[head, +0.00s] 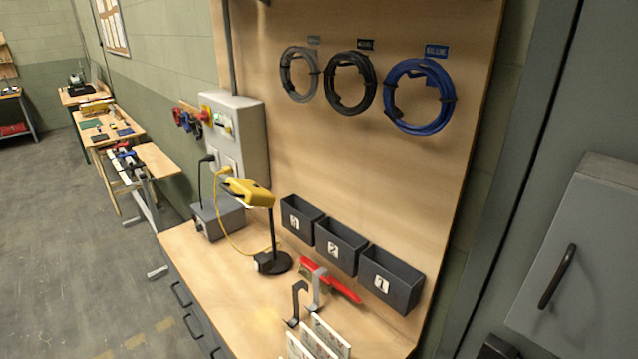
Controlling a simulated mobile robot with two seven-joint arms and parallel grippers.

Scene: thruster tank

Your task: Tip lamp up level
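The lamp has a yellow head (248,192) on a thin black post (273,230) with a round black base (274,263). It stands on the wooden workbench (205,262), left of the middle of the head view. The lamp head sits at the top of the post and points toward the left, with a pale underside edge showing. Its exact tilt is hard to judge because the view itself is slanted. Neither of my grippers can be made out, and nothing is seen touching the lamp.
A grey box (217,217) and a wall-mounted control box (240,130) stand behind the lamp. Numbered dark bins (340,246) line the board on the right. Red-handled tool (345,289), hooks (318,290) and upright white panels (328,335) occupy the near bench. Bare bench lies left of the lamp base.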

